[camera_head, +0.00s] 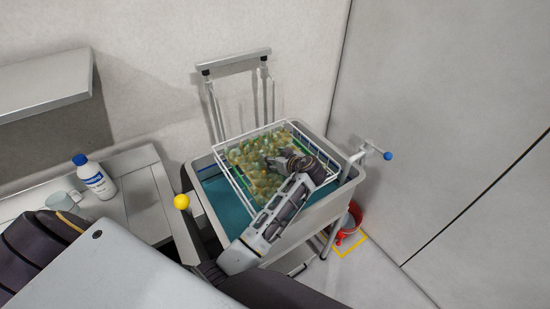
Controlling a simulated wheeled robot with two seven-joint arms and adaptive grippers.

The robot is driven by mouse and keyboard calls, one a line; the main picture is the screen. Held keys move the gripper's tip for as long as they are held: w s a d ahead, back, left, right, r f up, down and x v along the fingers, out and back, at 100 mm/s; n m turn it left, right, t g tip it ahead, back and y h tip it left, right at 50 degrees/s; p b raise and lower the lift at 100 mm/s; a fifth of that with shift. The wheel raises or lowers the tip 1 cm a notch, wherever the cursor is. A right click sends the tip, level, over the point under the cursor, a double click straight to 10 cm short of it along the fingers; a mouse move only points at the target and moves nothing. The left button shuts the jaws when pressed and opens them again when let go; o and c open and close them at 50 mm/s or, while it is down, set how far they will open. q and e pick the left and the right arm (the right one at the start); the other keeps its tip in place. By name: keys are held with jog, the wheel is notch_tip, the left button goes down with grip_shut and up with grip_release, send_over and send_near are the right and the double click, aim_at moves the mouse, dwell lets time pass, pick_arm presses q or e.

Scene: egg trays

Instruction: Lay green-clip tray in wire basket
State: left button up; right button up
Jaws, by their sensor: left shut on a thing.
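The egg tray (252,163), with yellowish-green, glassy-looking eggs, is within the outline of the white wire basket (228,181). Green shows along its edge, but I cannot make out a separate clip. My left gripper (275,161) is over the right part of the tray and shut on it; the fingertips are small and partly hidden. I cannot tell whether the tray rests on the basket's floor or is held just above it. My right gripper is out of view.
The basket sits in a grey cart tub (327,207) with a teal bottom. A blue-capped white bottle (94,177) and a pale mug (63,200) stand on a side table (132,205) at left. A red bucket (349,226) is on the floor at right. Walls stand close behind.

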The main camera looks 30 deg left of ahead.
pick_arm(q)
jog(key=shift+f, duration=0.15)
jog(key=shift+f, duration=0.1)
jog(key=o, duration=1)
jog(key=shift+o, duration=0.6)
